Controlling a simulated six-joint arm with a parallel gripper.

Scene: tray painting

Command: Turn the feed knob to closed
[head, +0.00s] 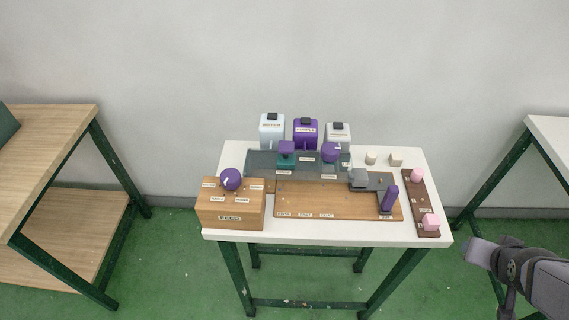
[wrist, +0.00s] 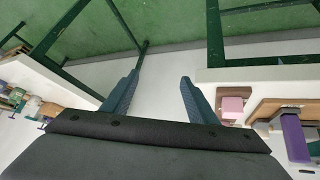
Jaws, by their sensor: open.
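A round purple knob (head: 231,179) with a white mark sits on top of the wooden box (head: 230,214) at the table's left front, ringed by small labels. The labels are too small to read, so I cannot tell which is the feed knob. My gripper (head: 472,250) is beyond the table's right front corner, far from both knobs. In the wrist view its two fingers (wrist: 158,82) are apart with nothing between them.
A purple upright handle (head: 390,198) and pink blocks (head: 431,222) on a brown strip stand at the table's right side, nearest my gripper. Three canisters (head: 305,133) line the back. Other tables (head: 60,125) stand left and right. The floor in front is clear.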

